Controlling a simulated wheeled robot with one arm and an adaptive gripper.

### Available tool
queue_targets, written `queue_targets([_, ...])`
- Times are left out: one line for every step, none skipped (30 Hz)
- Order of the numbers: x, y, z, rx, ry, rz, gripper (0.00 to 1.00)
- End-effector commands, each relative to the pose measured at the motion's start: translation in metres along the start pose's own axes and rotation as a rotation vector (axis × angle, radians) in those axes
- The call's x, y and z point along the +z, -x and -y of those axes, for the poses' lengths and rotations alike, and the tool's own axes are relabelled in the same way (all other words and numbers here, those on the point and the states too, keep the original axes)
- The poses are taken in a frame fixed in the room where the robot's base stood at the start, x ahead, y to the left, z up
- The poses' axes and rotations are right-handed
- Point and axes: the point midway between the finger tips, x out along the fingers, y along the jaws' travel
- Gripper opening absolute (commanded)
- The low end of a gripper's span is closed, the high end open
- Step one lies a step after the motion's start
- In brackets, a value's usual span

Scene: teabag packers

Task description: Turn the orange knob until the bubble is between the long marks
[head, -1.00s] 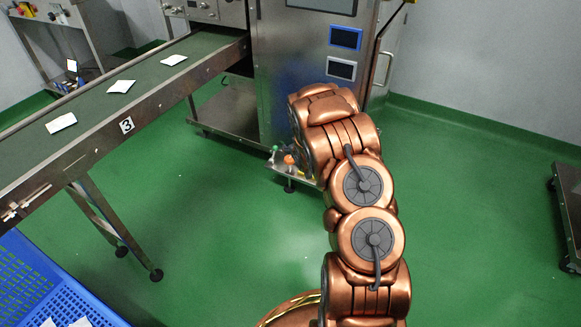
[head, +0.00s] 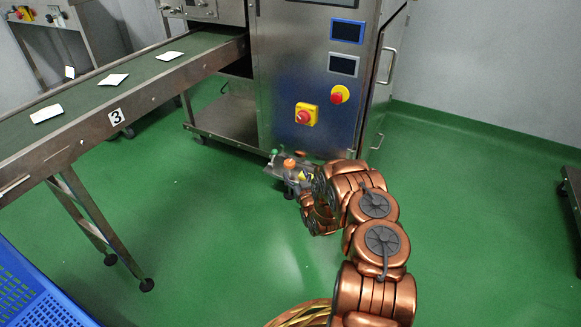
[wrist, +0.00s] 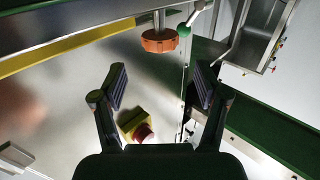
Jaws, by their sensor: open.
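The orange knob (wrist: 160,40) shows in the wrist view above and beyond my fingertips, centred between them. In the head view the orange knob (head: 289,164) stands at the low front of the steel machine. A small green knob (wrist: 184,30) is just right of it; it also shows in the head view (head: 274,153). My gripper (wrist: 160,82) is open and empty, its two fingers apart and not touching the orange knob. In the head view the arm's end is close beside the knob, and its fingers are hard to make out. No bubble or long marks can be made out.
The steel machine (head: 284,75) stands behind the knob, with red buttons on yellow plates (head: 306,114). One such button (wrist: 140,130) shows between my fingers in the wrist view. A conveyor (head: 75,131) with white packets runs at left.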

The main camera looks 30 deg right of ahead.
Motion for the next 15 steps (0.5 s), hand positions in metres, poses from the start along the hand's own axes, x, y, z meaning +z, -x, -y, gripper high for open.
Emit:
queue_targets([0.001,-0.005,0.000,-0.001,0.000,-0.003,0.73])
queue_targets([0.001,-0.009,0.000,-0.001,0.000,-0.004,0.73])
queue_targets([0.001,-0.015,0.001,-0.001,0.000,-0.005,0.73])
queue_targets([0.001,-0.019,0.001,-0.002,0.000,-0.006,0.73])
queue_targets([0.001,-0.023,0.001,-0.002,0.000,-0.005,0.73])
queue_targets([0.001,-0.029,0.001,-0.002,0.001,-0.005,0.73])
queue_targets([0.001,-0.032,0.001,-0.002,0.001,-0.005,0.73])
queue_targets([0.001,-0.036,0.001,-0.002,0.001,-0.005,0.73])
queue_targets([0.002,-0.041,0.001,-0.002,0.001,-0.004,0.73])
queue_targets([0.002,-0.044,0.001,-0.001,0.000,-0.003,0.73])
queue_targets([0.001,-0.048,0.000,-0.001,0.000,-0.002,0.73])
queue_targets([0.001,-0.052,0.000,0.000,0.000,-0.003,0.73])
queue_targets([0.000,-0.055,0.000,0.000,0.001,-0.004,0.73])
queue_targets([0.000,-0.057,0.000,0.000,0.001,-0.005,0.73])
queue_targets([0.000,-0.060,0.000,0.000,0.000,-0.004,0.73])
